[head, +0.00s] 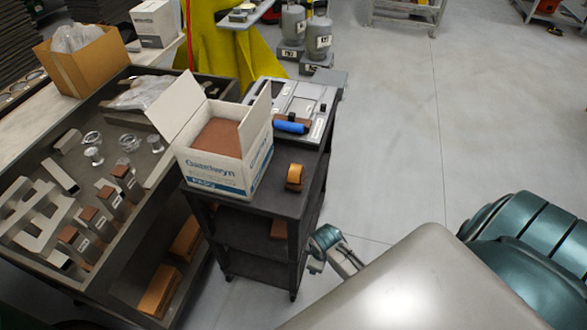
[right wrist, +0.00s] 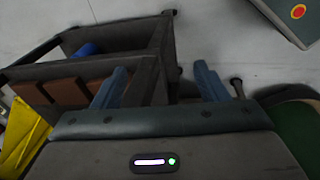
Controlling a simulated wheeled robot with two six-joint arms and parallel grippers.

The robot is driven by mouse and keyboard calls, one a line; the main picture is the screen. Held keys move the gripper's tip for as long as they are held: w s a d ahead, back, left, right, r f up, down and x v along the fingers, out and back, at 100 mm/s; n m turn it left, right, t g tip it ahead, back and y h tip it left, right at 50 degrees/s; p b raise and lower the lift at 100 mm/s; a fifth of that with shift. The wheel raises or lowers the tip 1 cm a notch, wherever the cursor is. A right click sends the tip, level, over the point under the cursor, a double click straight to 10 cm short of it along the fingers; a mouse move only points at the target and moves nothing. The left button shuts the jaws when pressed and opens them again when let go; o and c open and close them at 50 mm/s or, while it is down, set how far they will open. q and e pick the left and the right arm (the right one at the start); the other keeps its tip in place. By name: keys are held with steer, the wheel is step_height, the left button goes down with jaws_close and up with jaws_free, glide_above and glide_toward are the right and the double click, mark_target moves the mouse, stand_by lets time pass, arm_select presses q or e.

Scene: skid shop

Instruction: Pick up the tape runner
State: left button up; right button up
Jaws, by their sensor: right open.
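An orange-brown roll-shaped object (head: 295,177), which looks like the tape runner, stands on the dark top of the cart (head: 262,203), right of an open white carton (head: 228,148). Its details are too small to tell. My right gripper (right wrist: 160,78) is open and empty in the right wrist view, its two blue fingers apart in front of a dark shelved frame. The tape runner cannot be made out in that view. A teal and grey part of my arm shows in the head view, low beside the cart's right side. My left gripper is not in view.
A grey tray (head: 317,122) with a blue cylinder (head: 291,127) sits behind the carton. A bench (head: 127,222) with metal parts stands left. Brown boxes (right wrist: 68,91) lie on a shelf in the right wrist view. Open floor (head: 400,130) lies right of the cart.

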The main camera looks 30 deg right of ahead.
step_height(320, 180, up, 16)
steer(key=w+a+n+p, duration=0.1)
steer(key=w+n+p, duration=0.1)
steer(key=w+n, duration=0.1)
step_height(320, 180, up, 12)
steer(key=r+n+g, duration=0.1)
steer(key=n+g, duration=0.1)
steer(key=n, duration=1.3)
glide_above(296, 168)
steer(key=shift+w+a+f+y+p, duration=0.15)
steer(key=shift+a+f+y+p, duration=0.1)
steer(key=shift+a+y+p, duration=0.15)
steer(key=shift+w+d+r+n, duration=0.15)
steer(key=shift+w+r+n, duration=0.1)
steer(key=shift+n, duration=0.05)
step_height(296, 168, down, 6)
steer(key=b, duration=0.4)
steer(key=shift+d+r+b, duration=0.1)
steer(key=shift+r+b, duration=0.15)
steer(key=shift+b, duration=0.1)
steer(key=shift+f+p, duration=0.15)
steer(key=shift+p, duration=0.2)
steer(key=f+p, duration=0.2)
steer(key=f, duration=0.1)
steer(key=shift+s+d+f, duration=0.15)
steer(key=shift+s, duration=0.25)
steer(key=shift+w+f, duration=0.1)
steer(key=shift+f, duration=0.65)
steer(key=c, duration=1.2)
steer(key=shift+r, duration=0.1)
